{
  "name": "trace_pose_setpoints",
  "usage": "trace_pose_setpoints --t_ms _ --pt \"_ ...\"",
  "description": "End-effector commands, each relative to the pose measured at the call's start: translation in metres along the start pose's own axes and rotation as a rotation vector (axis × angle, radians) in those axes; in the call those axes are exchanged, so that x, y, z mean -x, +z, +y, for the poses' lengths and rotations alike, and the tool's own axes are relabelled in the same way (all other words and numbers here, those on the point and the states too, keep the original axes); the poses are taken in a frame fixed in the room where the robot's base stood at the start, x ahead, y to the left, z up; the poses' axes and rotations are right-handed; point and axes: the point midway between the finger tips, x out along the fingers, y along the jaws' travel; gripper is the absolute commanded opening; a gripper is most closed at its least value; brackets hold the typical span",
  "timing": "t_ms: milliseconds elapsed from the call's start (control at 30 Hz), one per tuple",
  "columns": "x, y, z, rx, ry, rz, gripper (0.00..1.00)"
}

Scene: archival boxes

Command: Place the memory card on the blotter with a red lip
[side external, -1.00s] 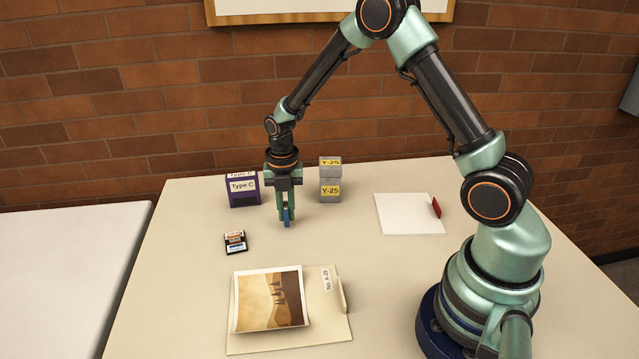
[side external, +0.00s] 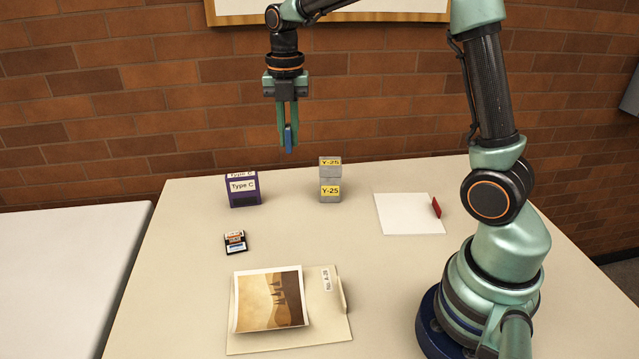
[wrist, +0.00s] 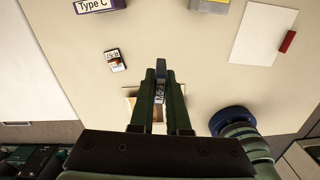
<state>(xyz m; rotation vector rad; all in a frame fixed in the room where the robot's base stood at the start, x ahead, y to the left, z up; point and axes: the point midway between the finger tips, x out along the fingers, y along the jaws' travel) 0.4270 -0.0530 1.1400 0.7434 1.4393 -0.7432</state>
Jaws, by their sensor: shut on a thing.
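My gripper (side external: 288,140) is shut on a small blue memory card (side external: 288,138), seen nearly edge-on, and holds it high above the table. In the wrist view the card (wrist: 160,84) shows a pale label between the fingers (wrist: 160,95); much of its face is hidden. The blotter (side external: 403,213) is a white sheet lying flat at the right of the table, with a red lip (side external: 436,207) on its right edge. Its bare surface also shows in the wrist view (wrist: 262,34). The gripper is left of the blotter and well above it.
A small black labelled card-like item (side external: 235,242) lies at left. A purple "Type C" box (side external: 243,190) and stacked grey "Y-25" boxes (side external: 330,190) stand at the back. A folder (side external: 325,325) with a landscape picture (side external: 270,300) lies in front. The table middle is clear.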

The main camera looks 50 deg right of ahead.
Motion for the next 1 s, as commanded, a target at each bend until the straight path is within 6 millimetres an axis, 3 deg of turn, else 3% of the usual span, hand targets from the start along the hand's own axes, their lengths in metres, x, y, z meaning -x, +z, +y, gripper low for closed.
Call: trace_pose_setpoints --t_ms 167,300,500,600,800,1000 --pt "0.006 0.031 -0.063 -0.301 0.001 -0.001 0.00" --pt "0.008 0.049 -0.129 -0.614 0.000 -0.001 0.00" --pt "0.009 0.053 -0.213 -1.029 0.001 -0.001 0.00" --pt "0.008 0.050 -0.243 -1.191 0.000 -0.001 0.00" --pt "0.006 0.042 -0.276 -1.374 -0.001 0.000 0.00" --pt "-0.018 0.040 -0.282 -1.409 -0.006 0.005 0.00"
